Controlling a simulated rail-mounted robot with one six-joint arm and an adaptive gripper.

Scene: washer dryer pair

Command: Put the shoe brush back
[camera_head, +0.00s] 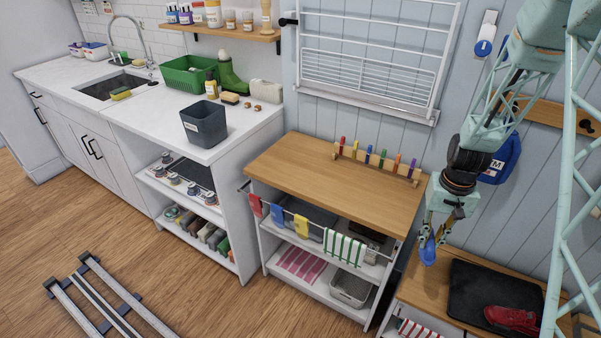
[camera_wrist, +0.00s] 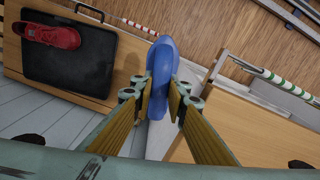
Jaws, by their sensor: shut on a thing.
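My gripper (camera_head: 428,240) is shut on a blue, rounded, elongated object, which I take to be the shoe brush (camera_head: 427,252). In the wrist view the blue brush (camera_wrist: 161,70) stands out beyond the two fingertips (camera_wrist: 160,102), with its near end between them. No bristles can be made out. The gripper holds it in the air, near the gap between the wooden-topped cart and the low wooden bench. A black tray (camera_head: 470,283) lies on the bench (camera_head: 425,287), with a red shoe (camera_head: 512,318) on it. Both tray (camera_wrist: 85,75) and shoe (camera_wrist: 47,35) also show in the wrist view.
The cart top (camera_head: 300,165) is mostly clear, with a rack of coloured pegs (camera_head: 375,160) at its back. Cloths hang on its front rail. A blue bag (camera_head: 503,160) hangs on the wall behind my arm. A dark bin (camera_head: 204,124) stands on the white counter (camera_head: 150,105).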

